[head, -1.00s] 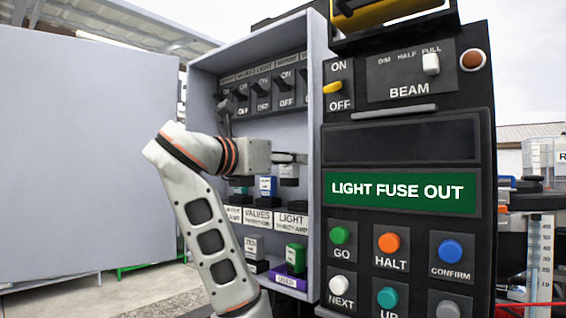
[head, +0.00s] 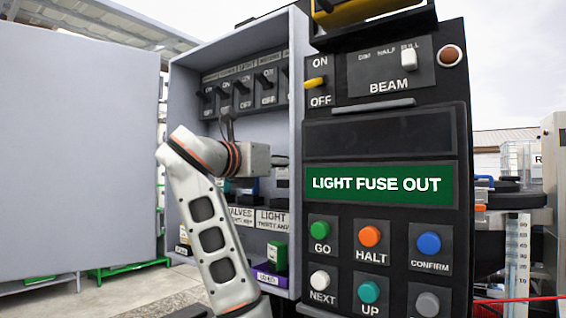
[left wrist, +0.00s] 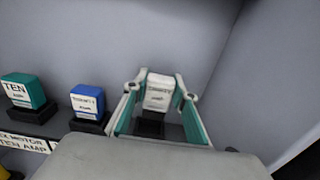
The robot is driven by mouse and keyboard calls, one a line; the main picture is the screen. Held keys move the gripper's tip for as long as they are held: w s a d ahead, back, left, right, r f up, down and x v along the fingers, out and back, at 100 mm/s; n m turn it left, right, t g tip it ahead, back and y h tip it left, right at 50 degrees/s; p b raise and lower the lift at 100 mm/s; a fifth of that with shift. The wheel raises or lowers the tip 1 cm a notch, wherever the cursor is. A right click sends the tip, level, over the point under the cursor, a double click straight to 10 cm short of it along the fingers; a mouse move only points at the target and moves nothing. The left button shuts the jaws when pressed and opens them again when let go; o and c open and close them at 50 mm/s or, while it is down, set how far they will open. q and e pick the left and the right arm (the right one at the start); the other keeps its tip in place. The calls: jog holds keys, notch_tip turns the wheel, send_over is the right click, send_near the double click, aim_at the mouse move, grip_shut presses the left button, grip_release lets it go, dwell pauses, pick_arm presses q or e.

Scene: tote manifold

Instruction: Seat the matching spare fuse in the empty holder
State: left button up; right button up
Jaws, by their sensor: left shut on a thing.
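My left gripper (left wrist: 157,88) is shut on a pale fuse (left wrist: 159,95) with a small printed label, which I cannot read. A dark holder (left wrist: 150,125) shows just below the fuse in the left wrist view; I cannot tell whether the two touch. In the head view, my left gripper (head: 281,160) is inside the cabinet (head: 297,130) by its right wall, above the label "LIGHT" (head: 272,219). The arm and wall partly hide this spot. The display (head: 379,184) reads "LIGHT FUSE OUT". My right gripper is not in view.
A teal fuse (left wrist: 24,91) and a blue fuse (left wrist: 87,98) stand in holders to the left. A green fuse (head: 277,255) and a purple tray (head: 271,278) are lower in the cabinet. Switches (head: 240,88) are above. The cabinet's right wall is close to my gripper.

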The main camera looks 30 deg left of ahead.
aim_at(282, 178)
pick_arm(q)
jog(key=shift+f+b, duration=0.75)
jog(key=shift+f, duration=0.9)
jog(key=o, duration=1.2)
jog(key=shift+s+a, duration=0.3)
jog(key=shift+s, duration=1.7)
jog(key=shift+s+a, duration=0.25)
jog(key=shift+s, duration=1.7)
jog(key=shift+s+a, duration=0.3)
jog(key=shift+s, duration=1.7)
jog(key=shift+f, duration=0.1)
